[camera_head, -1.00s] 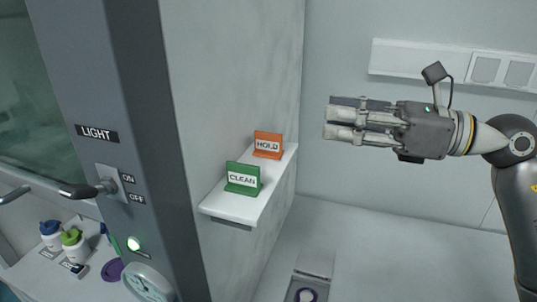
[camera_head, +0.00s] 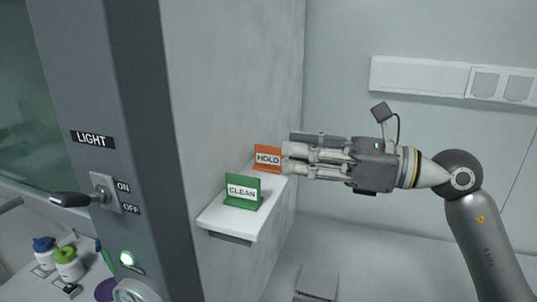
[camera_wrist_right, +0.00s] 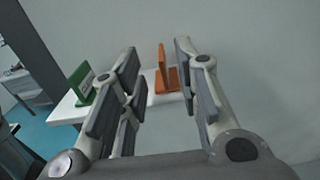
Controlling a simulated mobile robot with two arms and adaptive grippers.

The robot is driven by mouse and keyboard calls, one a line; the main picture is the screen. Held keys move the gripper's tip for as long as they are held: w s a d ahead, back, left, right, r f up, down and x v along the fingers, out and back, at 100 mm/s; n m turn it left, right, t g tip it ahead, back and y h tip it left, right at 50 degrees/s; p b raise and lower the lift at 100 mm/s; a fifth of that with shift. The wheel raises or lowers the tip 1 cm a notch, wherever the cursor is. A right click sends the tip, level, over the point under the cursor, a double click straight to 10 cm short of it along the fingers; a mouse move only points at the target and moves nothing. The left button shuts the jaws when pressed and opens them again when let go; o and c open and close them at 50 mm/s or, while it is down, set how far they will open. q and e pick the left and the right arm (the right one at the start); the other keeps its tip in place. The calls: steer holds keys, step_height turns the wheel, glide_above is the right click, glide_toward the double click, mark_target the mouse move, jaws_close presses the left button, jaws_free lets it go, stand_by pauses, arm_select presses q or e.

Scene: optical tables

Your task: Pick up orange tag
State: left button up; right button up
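The orange tag (camera_head: 267,158), lettered HOLD, stands upright on the small white wall shelf (camera_head: 222,219). In the right wrist view the orange tag (camera_wrist_right: 162,68) shows edge-on, ahead of and between the finger ends. My right gripper (camera_head: 287,158) is level with the tag, its fingertips at the tag's right edge in the head view. In the wrist view its fingers (camera_wrist_right: 160,75) are spread apart with nothing held between them; whether they touch the tag I cannot tell. My left gripper is not identifiable in these frames.
A green tag (camera_head: 243,191), lettered CLEAN, stands nearer on the same shelf, close to the orange one. A grey post with a LIGHT switch (camera_head: 103,190) rises at left. Bottles with blue and green caps (camera_head: 67,263) stand lower left. A white wall panel (camera_head: 418,75) is behind the arm.

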mark_target(275, 147)
steer(key=p+x, duration=0.1)
steer(key=x, duration=0.1)
steer(key=p+x, duration=0.1)
steer(key=x, duration=0.1)
steer(key=shift+w+a+r, duration=0.15)
steer(key=shift+r, duration=0.1)
steer(key=shift+a, duration=0.2)
steer(key=shift+d+f, duration=0.15)
steer(key=shift+c, duration=0.7)
jaws_close()
